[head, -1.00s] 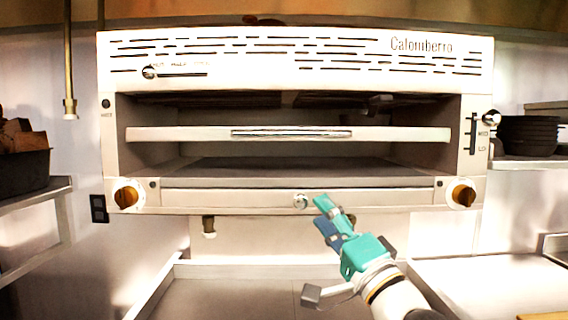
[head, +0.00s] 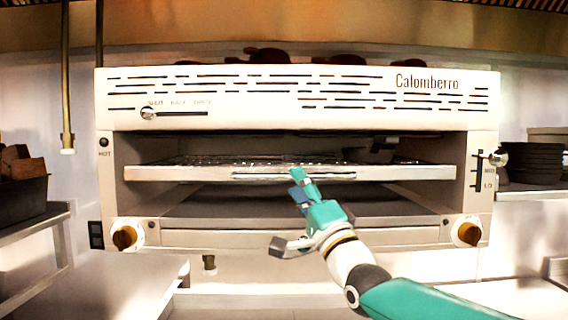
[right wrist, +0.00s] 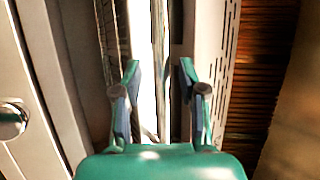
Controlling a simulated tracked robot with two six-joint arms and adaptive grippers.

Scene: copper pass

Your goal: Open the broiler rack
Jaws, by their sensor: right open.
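The broiler rack (head: 400,173) is a pale front bar with a wire grid behind it, set across the opening of the white broiler (head: 300,90). A long handle (head: 335,175) runs along the middle of its front. My right gripper (head: 298,183) is teal, open and in front of the handle, left of its centre, hiding part of it. In the right wrist view, the open fingers (right wrist: 160,75) point toward a bright bar of the rack (right wrist: 158,40), which shows between them. I cannot tell whether they touch it. My left gripper is not in view.
Below the rack is a tray shelf with orange-brown knobs (head: 124,236) at both ends. A lever (head: 498,157) sticks out at the right side. Dark stacked pans (head: 530,163) stand on the right shelf; a dark bin (head: 22,190) stands at left.

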